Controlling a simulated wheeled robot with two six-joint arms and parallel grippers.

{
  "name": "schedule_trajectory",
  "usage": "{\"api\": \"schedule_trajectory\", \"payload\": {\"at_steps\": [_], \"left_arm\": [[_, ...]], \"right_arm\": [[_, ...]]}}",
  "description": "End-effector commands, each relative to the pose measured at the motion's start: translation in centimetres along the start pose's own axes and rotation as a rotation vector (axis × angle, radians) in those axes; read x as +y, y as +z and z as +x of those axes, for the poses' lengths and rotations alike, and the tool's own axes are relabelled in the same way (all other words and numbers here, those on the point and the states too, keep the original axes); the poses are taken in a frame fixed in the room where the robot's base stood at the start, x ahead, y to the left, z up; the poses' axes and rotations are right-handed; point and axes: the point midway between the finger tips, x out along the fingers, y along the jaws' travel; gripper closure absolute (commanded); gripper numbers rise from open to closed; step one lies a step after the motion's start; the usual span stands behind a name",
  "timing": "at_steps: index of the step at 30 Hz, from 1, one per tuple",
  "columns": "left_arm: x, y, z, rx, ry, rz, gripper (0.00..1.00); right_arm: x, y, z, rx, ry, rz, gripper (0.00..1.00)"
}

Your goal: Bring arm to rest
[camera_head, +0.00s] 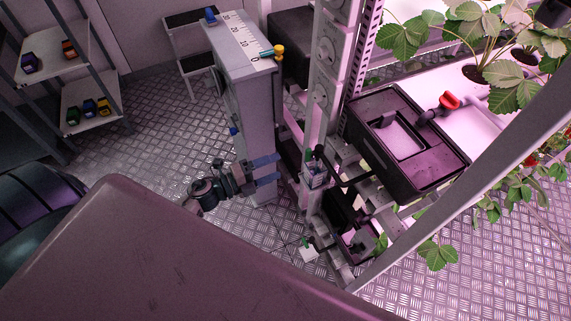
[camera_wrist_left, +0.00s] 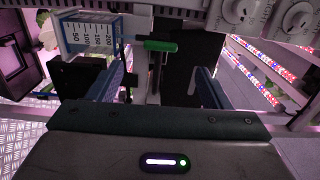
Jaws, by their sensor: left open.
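My left gripper (camera_head: 267,170) is open, with its two blue fingers pointing right towards the rack post in the head view. Nothing shows between the fingers there. In the left wrist view the fingers of the left gripper (camera_wrist_left: 161,88) stand apart, with dark parts of the rack beyond the gap. A small container with a blue-edged scale (camera_wrist_left: 90,36) and a green handle (camera_wrist_left: 160,45) shows just past the fingers. In the head view a small container (camera_head: 315,176) hangs at the post, right of the fingertips and apart from them. My right gripper is not in view.
A grey cabinet (camera_head: 236,95) with a scale on top stands directly behind the gripper. The rack post (camera_head: 325,80) and a black tub (camera_head: 440,171) are to the right, with strawberry plants (camera_head: 490,50) above. Shelves (camera_head: 90,92) stand at left. Open metal floor (camera_head: 150,130) lies between.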

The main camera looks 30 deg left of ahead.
Motion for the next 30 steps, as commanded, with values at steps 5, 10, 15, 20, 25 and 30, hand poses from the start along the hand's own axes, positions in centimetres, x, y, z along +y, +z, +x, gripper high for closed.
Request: {"api": "schedule_trajectory", "payload": {"at_steps": [5, 10, 15, 20, 25, 30], "left_arm": [[0.0, 0.0, -1.0, 0.001, 0.000, 0.000, 0.27], [-0.1, 0.0, -1.1, 0.000, -0.001, -0.001, 0.27], [-0.1, 0.0, -1.1, 0.000, -0.001, -0.001, 0.27], [0.0, 0.0, -1.1, -0.001, 0.000, -0.002, 0.27], [3.2, 1.6, -1.7, -0.092, 0.030, -0.111, 0.27], [13.2, 4.7, -5.1, -0.370, 0.123, -0.430, 0.27]], "right_arm": [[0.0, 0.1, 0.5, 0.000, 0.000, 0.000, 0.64], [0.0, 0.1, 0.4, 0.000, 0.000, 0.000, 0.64], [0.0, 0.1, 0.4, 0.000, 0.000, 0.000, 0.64], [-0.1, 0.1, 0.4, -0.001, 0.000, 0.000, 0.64], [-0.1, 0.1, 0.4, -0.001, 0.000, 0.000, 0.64], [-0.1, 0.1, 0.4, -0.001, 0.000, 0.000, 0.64]]}}
